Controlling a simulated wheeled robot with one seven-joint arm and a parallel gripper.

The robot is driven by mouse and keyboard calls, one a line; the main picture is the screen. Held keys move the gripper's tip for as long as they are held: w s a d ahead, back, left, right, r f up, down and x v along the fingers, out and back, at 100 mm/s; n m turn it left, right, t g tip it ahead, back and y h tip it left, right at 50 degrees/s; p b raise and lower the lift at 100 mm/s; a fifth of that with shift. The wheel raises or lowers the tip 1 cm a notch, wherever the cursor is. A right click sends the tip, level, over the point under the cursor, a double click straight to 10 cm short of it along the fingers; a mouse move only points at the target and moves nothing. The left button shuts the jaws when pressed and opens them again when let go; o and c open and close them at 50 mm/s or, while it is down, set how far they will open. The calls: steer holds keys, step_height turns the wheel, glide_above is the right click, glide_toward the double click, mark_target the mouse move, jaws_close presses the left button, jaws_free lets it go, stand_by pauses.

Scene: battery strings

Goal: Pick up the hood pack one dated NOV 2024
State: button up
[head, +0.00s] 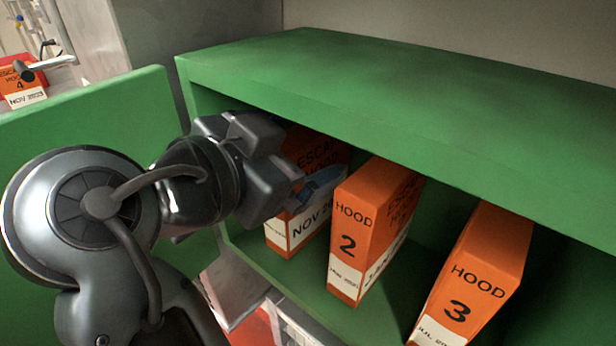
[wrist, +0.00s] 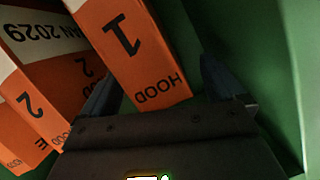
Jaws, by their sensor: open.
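The orange hood pack 1 (head: 310,150) stands inside the green cabinet at the left, partly hidden behind my gripper (head: 312,188); its white band reads "NOV 20", with the rest of the year hidden. In the wrist view the pack's face marked "1" and "HOOD" (wrist: 135,50) lies between the two fingers of my gripper (wrist: 157,85). My gripper is open. The left finger is close to the pack's side, and a gap shows at the right finger. I cannot tell whether either finger touches it.
Hood pack 2 (head: 350,240), dated JAN 2029 in the wrist view, stands close on the right. Hood pack 3 (head: 470,285) is farther right. The green cabinet's top (head: 420,90) is above, its open door (head: 90,125) at left. Hood pack 4 (head: 22,90) is outside.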

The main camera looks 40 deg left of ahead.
steer(key=shift+w+f, duration=0.25)
steer(key=shift+w, duration=0.4)
steer(key=shift+c, duration=0.4)
jaws_close()
steer(key=shift+r, duration=0.1)
